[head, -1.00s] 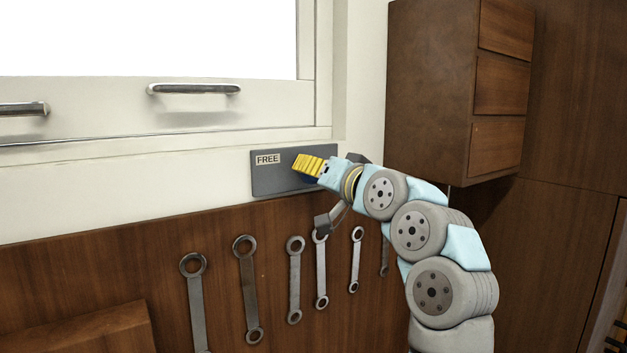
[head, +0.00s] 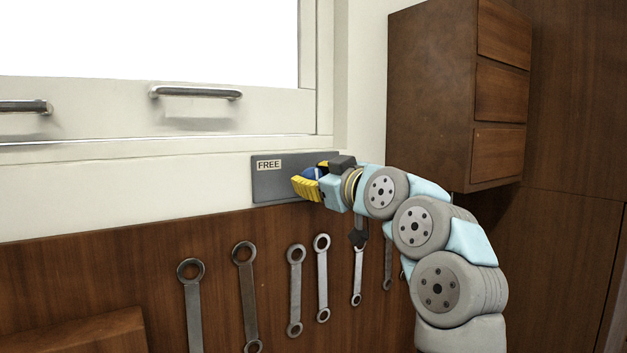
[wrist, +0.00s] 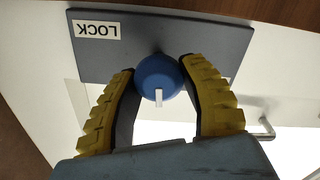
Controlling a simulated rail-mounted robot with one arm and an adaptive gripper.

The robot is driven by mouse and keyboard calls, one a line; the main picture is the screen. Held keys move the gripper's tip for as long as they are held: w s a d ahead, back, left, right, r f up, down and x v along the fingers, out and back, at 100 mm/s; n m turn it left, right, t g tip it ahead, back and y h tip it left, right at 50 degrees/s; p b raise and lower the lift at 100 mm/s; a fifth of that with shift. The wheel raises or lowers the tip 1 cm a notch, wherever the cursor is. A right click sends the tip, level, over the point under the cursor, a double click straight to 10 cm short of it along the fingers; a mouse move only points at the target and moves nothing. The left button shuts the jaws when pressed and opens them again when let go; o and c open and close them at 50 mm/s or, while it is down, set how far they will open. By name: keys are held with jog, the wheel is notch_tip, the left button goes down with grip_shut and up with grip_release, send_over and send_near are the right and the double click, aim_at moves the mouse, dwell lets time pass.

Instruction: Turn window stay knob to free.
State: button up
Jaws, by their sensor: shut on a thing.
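The stay knob (wrist: 158,72) is round and blue with a white pointer mark. In the wrist view the pointer points down, away from the plate's near-top edge in that picture. The knob sits on a grey plate (head: 268,186) below the window. The plate's FREE label (head: 269,164) shows at its left in the head view. Its LOCK label (wrist: 97,29) shows upside down in the wrist view. My gripper (wrist: 160,68) is shut on the knob, one yellow finger on each side. It also shows at the plate in the head view (head: 313,175), hiding the plate's right part.
A window with metal handles (head: 196,92) is above the plate. Several wrenches (head: 296,290) hang on the wooden panel below. A wooden drawer cabinet (head: 440,95) stands out from the wall above and right of my arm.

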jog(key=n, duration=0.4)
jog(key=shift+f+n, duration=0.15)
jog(key=shift+n, duration=0.15)
jog(key=n, duration=0.3)
jog(key=shift+a+n, duration=0.1)
jog(key=shift+n, duration=0.2)
jog(key=n, duration=0.4)
jog(key=shift+f, duration=0.15)
jog(key=shift+n, duration=2.2)
jog(key=o, duration=1.2)
jog(key=shift+s, duration=0.1)
